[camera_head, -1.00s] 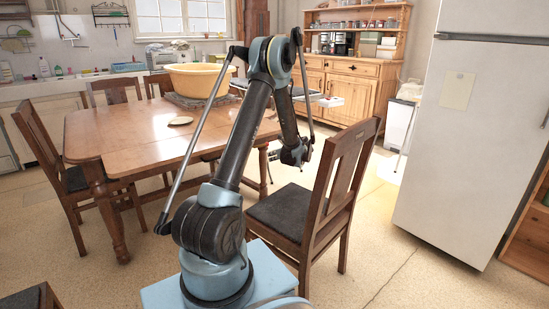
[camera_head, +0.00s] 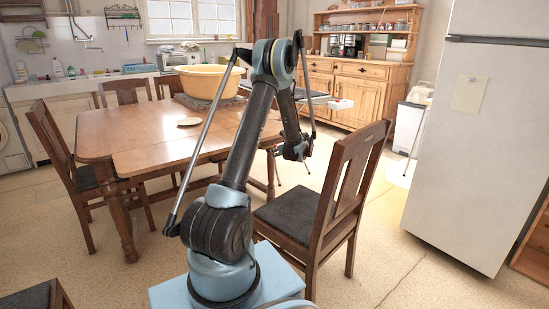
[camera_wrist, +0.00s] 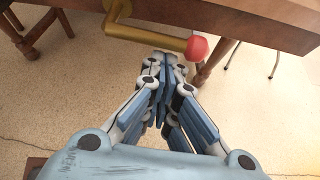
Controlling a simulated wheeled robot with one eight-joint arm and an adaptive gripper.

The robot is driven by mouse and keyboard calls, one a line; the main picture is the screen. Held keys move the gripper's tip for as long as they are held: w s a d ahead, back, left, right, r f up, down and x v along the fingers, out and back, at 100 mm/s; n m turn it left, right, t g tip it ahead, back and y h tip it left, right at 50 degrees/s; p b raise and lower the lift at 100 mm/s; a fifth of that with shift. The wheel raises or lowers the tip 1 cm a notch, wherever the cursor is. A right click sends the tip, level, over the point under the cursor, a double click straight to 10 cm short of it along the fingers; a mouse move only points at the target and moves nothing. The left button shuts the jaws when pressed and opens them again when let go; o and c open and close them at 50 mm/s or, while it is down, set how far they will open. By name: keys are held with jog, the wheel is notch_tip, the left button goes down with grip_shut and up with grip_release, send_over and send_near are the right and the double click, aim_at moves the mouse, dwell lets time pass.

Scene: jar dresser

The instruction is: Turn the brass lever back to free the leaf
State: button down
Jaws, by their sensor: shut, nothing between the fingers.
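The brass lever (camera_wrist: 155,36) shows at the top of the wrist view, a bent bar ending in a red knob (camera_wrist: 197,47). It is beside the brown wooden table edge (camera_wrist: 255,25). My gripper (camera_wrist: 163,62) is shut and empty, its fingertips just below the lever's bar in the picture, left of the knob. I cannot tell whether they touch it. In the head view the lever cannot be made out. The wooden table (camera_head: 140,135) stands behind my arm there; I cannot tell which part of its top is the leaf.
A wooden chair (camera_head: 325,200) stands close to the right of my arm, and more chairs surround the table. A yellow basin (camera_head: 205,82) and a small plate (camera_head: 189,122) are on the tabletop. A white fridge (camera_head: 465,140) is at right. Floor between chair and fridge is clear.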

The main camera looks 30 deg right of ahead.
jog(key=shift+r, duration=0.1)
jog(key=shift+w+d+r+n+h, duration=0.15)
jog(key=shift+r+n+h, duration=0.25)
jog(key=shift+r, duration=0.15)
jog(key=shift+f, duration=0.1)
jog(key=s+r, duration=0.1)
jog(key=s, duration=0.8)
jog(key=shift+s+d, duration=0.2)
jog(key=shift+d, duration=0.1)
dwell(0.3)
jog(key=shift+r, duration=0.1)
